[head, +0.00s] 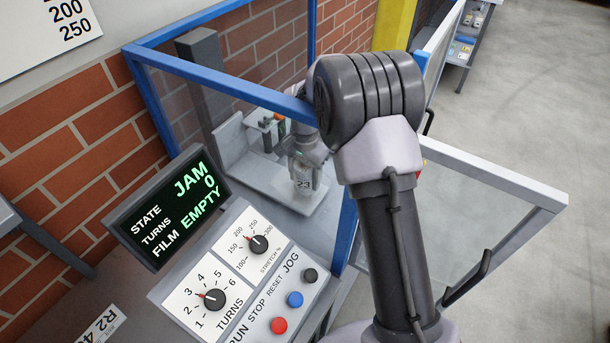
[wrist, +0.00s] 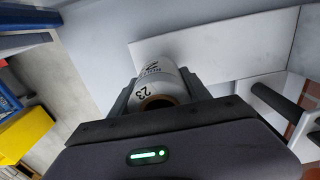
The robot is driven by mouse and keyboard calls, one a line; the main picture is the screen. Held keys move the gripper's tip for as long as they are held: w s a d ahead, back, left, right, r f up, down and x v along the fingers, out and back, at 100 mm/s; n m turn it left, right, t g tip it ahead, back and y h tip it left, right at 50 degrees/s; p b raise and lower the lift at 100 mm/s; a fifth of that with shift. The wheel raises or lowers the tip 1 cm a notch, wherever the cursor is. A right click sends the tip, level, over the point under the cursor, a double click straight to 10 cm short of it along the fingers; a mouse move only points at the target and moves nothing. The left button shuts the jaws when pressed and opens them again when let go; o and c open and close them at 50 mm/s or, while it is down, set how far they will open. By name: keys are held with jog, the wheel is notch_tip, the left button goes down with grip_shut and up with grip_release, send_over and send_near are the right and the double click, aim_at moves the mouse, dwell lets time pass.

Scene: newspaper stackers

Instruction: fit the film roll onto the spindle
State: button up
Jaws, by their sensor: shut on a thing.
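The film roll (head: 304,184) is a pale cylinder marked 23, seen below my gripper (head: 306,160) inside the machine's frame. In the wrist view the roll (wrist: 158,78) lies between the two fingers of my gripper (wrist: 160,88), its brown core end facing the camera. My gripper is shut on it. The roll is over or near a white base plate (head: 312,205); I cannot tell whether they touch. I cannot clearly make out the spindle. A dark bar (wrist: 272,97) stands out to the right of the roll in the wrist view, apart from it.
Blue frame bars (head: 222,82) and clear panels surround the work area, with my arm reaching past them. A grey post (head: 207,50) stands behind. A control panel (head: 237,260) is in front; its display (head: 168,208) reads JAM, turns 0, film EMPTY. Open floor lies right.

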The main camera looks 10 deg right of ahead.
jog(key=shift+f+b, duration=1)
jog(key=shift+f, duration=0.7)
jog(key=o, duration=1.7)
jog(key=shift+s+f, duration=0.1)
jog(key=shift+f, duration=0.1)
notch_tip(320, 180, up, 9)
jog(key=p, duration=0.6)
jog(key=shift+r, duration=0.2)
jog(key=shift+w, duration=0.2)
